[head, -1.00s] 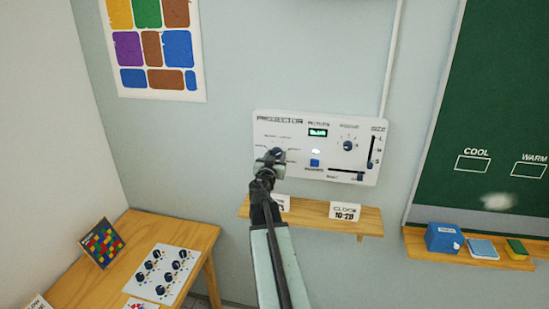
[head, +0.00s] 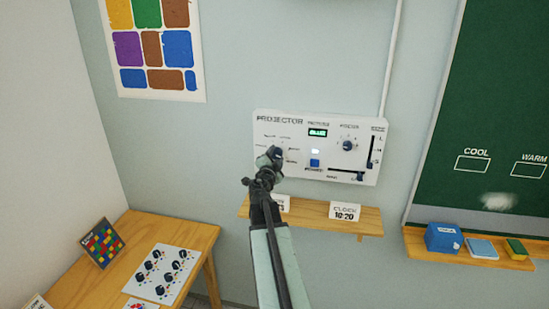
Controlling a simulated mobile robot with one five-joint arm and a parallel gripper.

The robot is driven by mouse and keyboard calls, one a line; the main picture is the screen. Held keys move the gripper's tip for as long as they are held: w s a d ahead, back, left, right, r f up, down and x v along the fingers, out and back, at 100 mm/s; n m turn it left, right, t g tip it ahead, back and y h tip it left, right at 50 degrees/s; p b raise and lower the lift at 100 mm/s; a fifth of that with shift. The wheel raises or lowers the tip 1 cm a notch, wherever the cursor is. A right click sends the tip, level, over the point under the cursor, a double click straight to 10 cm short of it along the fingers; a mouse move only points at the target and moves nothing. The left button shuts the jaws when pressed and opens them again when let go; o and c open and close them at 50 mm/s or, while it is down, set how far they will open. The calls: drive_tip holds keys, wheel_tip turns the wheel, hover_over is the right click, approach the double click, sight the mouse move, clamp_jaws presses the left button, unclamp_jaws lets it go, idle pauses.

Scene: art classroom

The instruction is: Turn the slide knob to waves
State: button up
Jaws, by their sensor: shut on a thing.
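The white projector panel (head: 318,122) is on the wall in the middle of the head view. Its large dark knob (head: 276,153) is at the panel's left side, with small labels around it that are too small to read surely. My gripper (head: 272,160) is shut on this knob, coming from below and slightly left. The gripper covers part of the knob, so its pointer is hard to make out. A small green display (head: 318,133) is lit on the panel; its word is too blurred to read surely.
The panel also has a smaller knob (head: 348,145), a blue button (head: 314,163) and sliders at the right. A wooden shelf (head: 372,223) with label cards is just below. A wooden table (head: 200,235) stands at the lower left.

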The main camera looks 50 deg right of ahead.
drive_tip(key=shift+d+m, duration=0.1)
drive_tip(key=shift+m, duration=1.2)
drive_tip(key=shift+s, duration=0.1)
drive_tip(key=o, duration=1.4)
